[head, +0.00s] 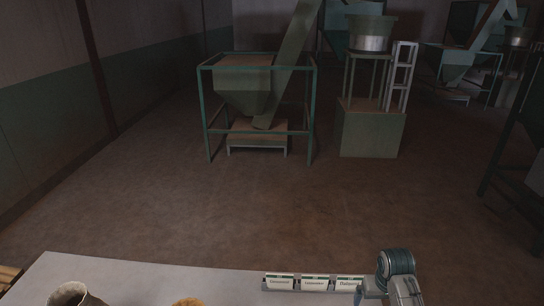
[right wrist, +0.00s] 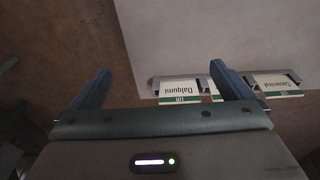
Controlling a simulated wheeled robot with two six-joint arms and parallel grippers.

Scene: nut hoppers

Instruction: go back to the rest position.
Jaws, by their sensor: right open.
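My right arm shows at the bottom right of the head view, at the edge of a pale table (head: 215,280). In the right wrist view my right gripper (right wrist: 160,70) is open, its two dark blue fingers spread wide with nothing between them. The finger on the right overlaps part of a grey holder with white-and-green label cards (right wrist: 180,90). Whether it touches the holder I cannot tell. My left gripper is not in view.
The label holder (head: 312,284) stands on the table, beside my right arm. A pale round container (head: 72,293) and a yellowish-brown heap (head: 193,301) are cut off at the bottom. A green-framed hopper (head: 245,90) and a bowl machine (head: 370,125) stand beyond open brown floor.

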